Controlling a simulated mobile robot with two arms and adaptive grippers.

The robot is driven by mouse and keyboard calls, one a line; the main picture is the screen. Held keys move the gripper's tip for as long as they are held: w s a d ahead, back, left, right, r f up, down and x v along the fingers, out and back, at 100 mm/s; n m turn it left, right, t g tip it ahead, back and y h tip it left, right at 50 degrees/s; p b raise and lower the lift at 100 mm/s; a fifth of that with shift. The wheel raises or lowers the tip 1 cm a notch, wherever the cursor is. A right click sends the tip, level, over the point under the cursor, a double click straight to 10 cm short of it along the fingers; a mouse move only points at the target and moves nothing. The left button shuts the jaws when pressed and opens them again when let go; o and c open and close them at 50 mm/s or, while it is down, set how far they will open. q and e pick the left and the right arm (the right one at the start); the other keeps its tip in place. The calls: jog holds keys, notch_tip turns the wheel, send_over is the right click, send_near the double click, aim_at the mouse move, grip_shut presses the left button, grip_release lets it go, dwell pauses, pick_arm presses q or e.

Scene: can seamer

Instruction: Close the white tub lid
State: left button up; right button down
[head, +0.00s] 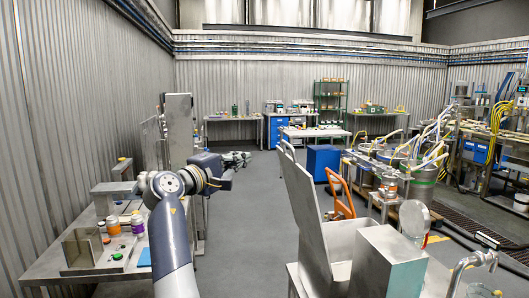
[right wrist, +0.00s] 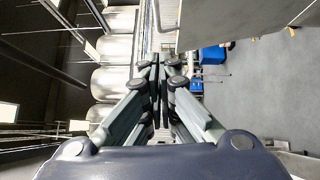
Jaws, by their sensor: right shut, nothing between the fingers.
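The tub lid (head: 308,212) is a pale grey-white panel standing up, tilted open, on the left side of the pale tub (head: 345,243) in the head view. A large grey panel (right wrist: 250,22), apparently the lid, crosses the upper right of the right wrist view. My right gripper (head: 238,160) is left of the lid in the head view, with a gap between them. Its fingers (right wrist: 160,68) are shut together with nothing between them. My left gripper is not in view.
A metal table (head: 62,277) at left holds jars and metal fixtures. A grey box (head: 385,265) stands at the tub's right. An orange cart (head: 342,195) and a blue cabinet (head: 323,163) are behind the tub. Floor (head: 250,225) between table and tub is clear.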

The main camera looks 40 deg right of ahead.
jog(key=p, duration=0.5)
send_near(283, 143)
jog(key=w, duration=0.3)
jog(key=d+p, duration=0.1)
jog(key=d, duration=0.1)
jog(key=s+d, duration=0.1)
jog(key=d, duration=0.1)
jog(key=shift+s+d+r+p, duration=0.1)
jog(key=shift+s+p, duration=0.15)
jog(key=shift+p, duration=0.1)
jog(key=shift+d, duration=0.15)
jog(key=shift+d, duration=0.1)
